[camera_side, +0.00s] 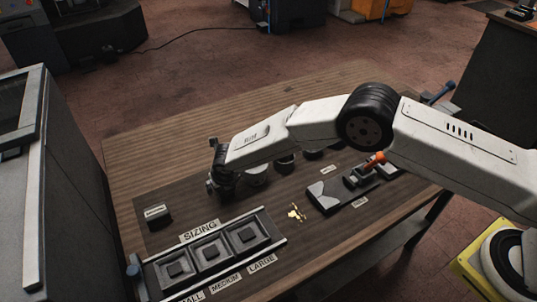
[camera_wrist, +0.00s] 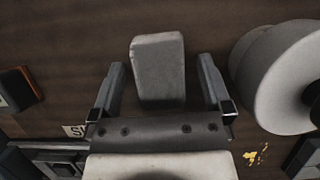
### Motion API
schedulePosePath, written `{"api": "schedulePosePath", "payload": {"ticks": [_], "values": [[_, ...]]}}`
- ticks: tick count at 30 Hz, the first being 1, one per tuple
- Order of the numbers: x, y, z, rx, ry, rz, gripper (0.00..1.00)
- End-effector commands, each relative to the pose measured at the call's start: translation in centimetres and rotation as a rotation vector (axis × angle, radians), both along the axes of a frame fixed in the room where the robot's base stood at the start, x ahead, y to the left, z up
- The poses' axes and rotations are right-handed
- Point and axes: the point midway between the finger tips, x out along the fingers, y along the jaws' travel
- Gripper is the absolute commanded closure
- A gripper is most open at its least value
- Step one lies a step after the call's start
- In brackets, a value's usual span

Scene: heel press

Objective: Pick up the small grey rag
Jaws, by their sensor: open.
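A small light grey oblong piece, which I take to be the grey rag (camera_wrist: 158,70), shows in the wrist view between and just beyond my two fingers. It looks thick and block-like, with a paler far end. My gripper (camera_wrist: 160,90) is open, with one finger on each side of it and a visible gap to each. I cannot tell the height between the fingertips and the piece. In the side view my gripper (camera_side: 218,188) is low over the dark mat at the far left, and I cannot make out the piece there.
A white round object (camera_wrist: 285,80) stands close to the right finger. The sizing tray (camera_side: 212,252) is nearer the front. A dark labelled block (camera_side: 157,217) lies left of my gripper. Yellow scraps (camera_side: 295,212) and a dark slab with a grey patch (camera_side: 323,196) lie to the right.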

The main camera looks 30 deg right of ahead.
Motion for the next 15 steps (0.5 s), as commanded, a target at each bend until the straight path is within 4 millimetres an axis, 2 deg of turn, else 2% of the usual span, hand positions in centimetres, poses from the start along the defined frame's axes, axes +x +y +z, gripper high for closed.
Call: {"api": "schedulePosePath", "payload": {"ticks": [4, 12, 13, 15], "values": [[-0.01, 0.01, 0.02, 0.0, 0.0, 0.0, 0.0], [0.0, 0.01, 0.03, 0.0, 0.0, 0.0, 0.86], [0.0, 0.01, 0.04, 0.0, 0.0, 0.0, 0.9], [0.0, 0.01, 0.04, 0.0, 0.0, 0.0, 0.9]]}}
